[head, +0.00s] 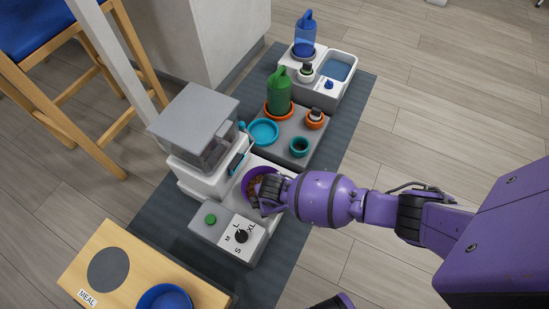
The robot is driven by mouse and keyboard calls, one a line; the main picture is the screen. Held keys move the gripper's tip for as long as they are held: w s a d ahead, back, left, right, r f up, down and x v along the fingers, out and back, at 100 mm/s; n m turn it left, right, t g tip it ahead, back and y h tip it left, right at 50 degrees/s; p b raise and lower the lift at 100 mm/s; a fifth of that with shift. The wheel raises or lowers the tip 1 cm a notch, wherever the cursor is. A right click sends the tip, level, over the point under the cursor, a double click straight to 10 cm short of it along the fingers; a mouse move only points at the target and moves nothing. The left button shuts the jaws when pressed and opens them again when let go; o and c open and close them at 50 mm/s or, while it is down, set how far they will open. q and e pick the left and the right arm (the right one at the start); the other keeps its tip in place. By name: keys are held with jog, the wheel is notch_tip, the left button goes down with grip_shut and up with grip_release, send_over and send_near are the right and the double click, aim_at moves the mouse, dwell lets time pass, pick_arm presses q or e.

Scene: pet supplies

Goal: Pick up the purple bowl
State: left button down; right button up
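The purple bowl (258,171) sits on the white base in front of the grey-lidded food dispenser (195,125), with brown kibble showing inside. My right gripper (265,200), on the purple arm from the right, is at the bowl's right side and covers much of it. Its dark fingers overlap the rim. I cannot tell whether they are closed on it or only around it. My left gripper is not in view.
A control box with a green button (210,219) and a black dial (241,236) stands in front. A blue bowl (165,298) sits on a wooden board (118,250) marked MEAL. Behind are a teal dish (264,132), a green bottle (279,92) and small cups. A stool stands left.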

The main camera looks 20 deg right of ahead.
jog(key=shift+w+a+r, duration=0.1)
jog(key=shift+w+r, duration=0.1)
jog(key=shift+w, duration=0.1)
grip_shut()
jog(key=shift+r, duration=0.15)
